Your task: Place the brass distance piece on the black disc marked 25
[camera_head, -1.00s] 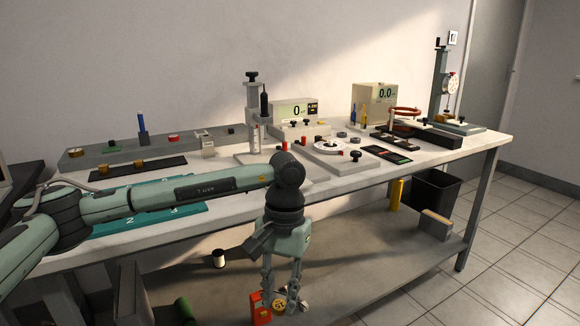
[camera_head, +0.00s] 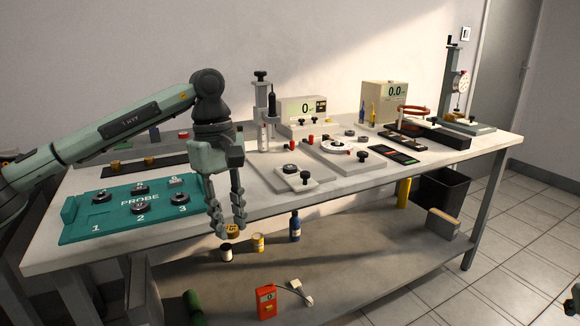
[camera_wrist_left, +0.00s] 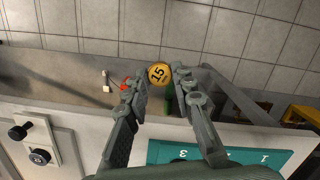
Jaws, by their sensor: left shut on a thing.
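My left gripper (camera_head: 228,230) is shut on the brass distance piece (camera_head: 232,231), a small round yellow piece. It hangs in the air just in front of the table's front edge, right of the teal tray. In the left wrist view the piece (camera_wrist_left: 159,74) sits between the fingertips, its face marked 15. Several black discs, one of them a front disc (camera_head: 138,208), sit on the teal PROBE tray (camera_head: 80,233). Another black disc (camera_head: 290,169) sits on a light plate. A small dark part at the lower right edge may be my right gripper.
Behind the tray is a dark strip (camera_head: 110,168) with brass pieces. Gauge stands and display boxes fill the table's back and right. The lower shelf (camera_head: 350,265) holds a red meter (camera_head: 266,301), small bottles and a brush. Bare tabletop lies between tray and light plate.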

